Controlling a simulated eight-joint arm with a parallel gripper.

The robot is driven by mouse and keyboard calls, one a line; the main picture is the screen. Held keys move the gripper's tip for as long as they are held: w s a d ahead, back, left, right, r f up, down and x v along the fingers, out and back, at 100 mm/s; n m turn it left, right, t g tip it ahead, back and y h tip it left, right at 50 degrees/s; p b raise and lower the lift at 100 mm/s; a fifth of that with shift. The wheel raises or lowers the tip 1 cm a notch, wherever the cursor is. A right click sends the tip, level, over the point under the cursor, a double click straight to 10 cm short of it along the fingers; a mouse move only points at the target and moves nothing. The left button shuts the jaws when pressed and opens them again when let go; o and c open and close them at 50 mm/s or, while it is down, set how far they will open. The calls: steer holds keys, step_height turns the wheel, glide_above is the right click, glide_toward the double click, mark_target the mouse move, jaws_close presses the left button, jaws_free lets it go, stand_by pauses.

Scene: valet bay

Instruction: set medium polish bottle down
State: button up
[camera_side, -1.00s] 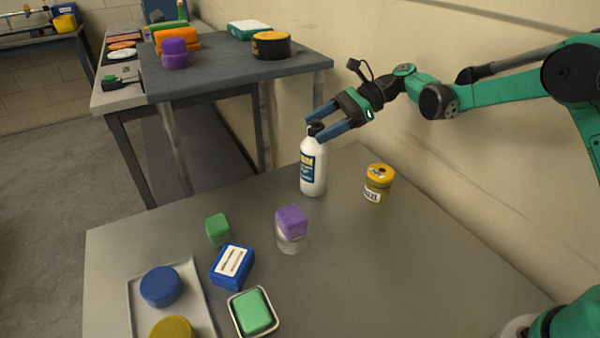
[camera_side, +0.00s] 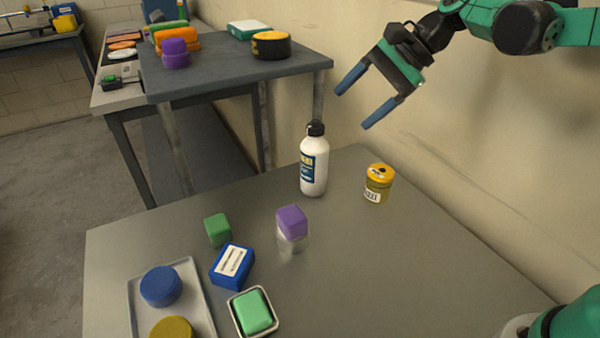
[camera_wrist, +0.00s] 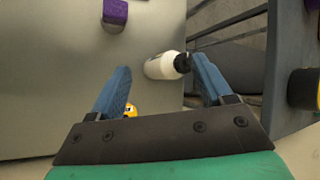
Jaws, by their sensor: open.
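The polish bottle (camera_side: 314,168) is white with a black cap and a blue label. It stands upright on the grey table near its far edge, with nothing holding it. My gripper (camera_side: 351,101) is open and empty, up and to the right of the bottle and clear of it. In the wrist view the bottle (camera_wrist: 161,66) shows beyond the blue fingers of my gripper (camera_wrist: 163,78), nearer the right finger.
A yellow-lidded jar (camera_side: 378,184) stands right of the bottle. A purple block (camera_side: 292,221) sits on a clear holder. A green block (camera_side: 217,230), blue box (camera_side: 232,265) and tray (camera_side: 203,306) lie at the front left. A wall runs along the right.

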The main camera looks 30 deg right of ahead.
steer(key=s+d+f+n+t+h, duration=0.3)
steer(key=s+f+n+h, duration=0.3)
steer(key=s+n, duration=0.5)
steer(key=n+h, duration=0.1)
steer(key=n, duration=0.2)
steer(key=shift+s+d, duration=0.2)
steer(key=shift+d, duration=0.15)
